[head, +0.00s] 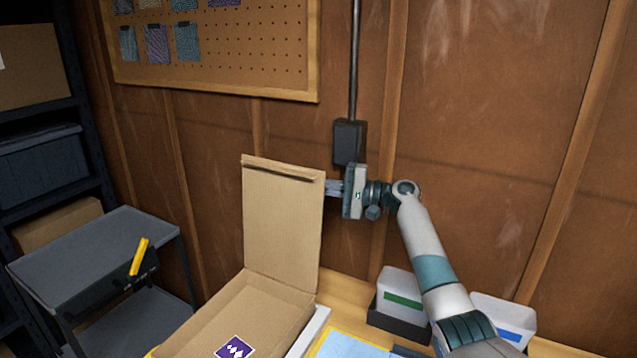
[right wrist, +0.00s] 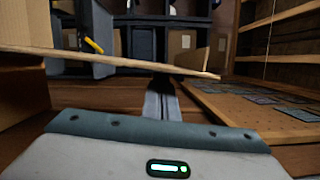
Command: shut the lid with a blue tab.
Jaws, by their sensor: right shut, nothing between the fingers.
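A cardboard box (head: 290,307) with a purple label stands open at the bottom centre of the head view. Its lid (head: 283,222) stands upright at the back, with a dark strip along its top edge. I see no blue tab on it. My right gripper (head: 334,188) is shut and empty at the lid's right edge, near its top. In the right wrist view, the lid's edge (right wrist: 120,63) crosses just ahead of the gripper's fingers (right wrist: 161,98), hiding their tips; I cannot tell if they touch. My left gripper is out of view.
White bins with a green label (head: 402,284) and a blue label (head: 505,312) stand right of the box, near my right arm. A grey cart (head: 95,250) is at left. The wooden wall with a pegboard (head: 225,45) and conduit box (head: 349,141) is close behind.

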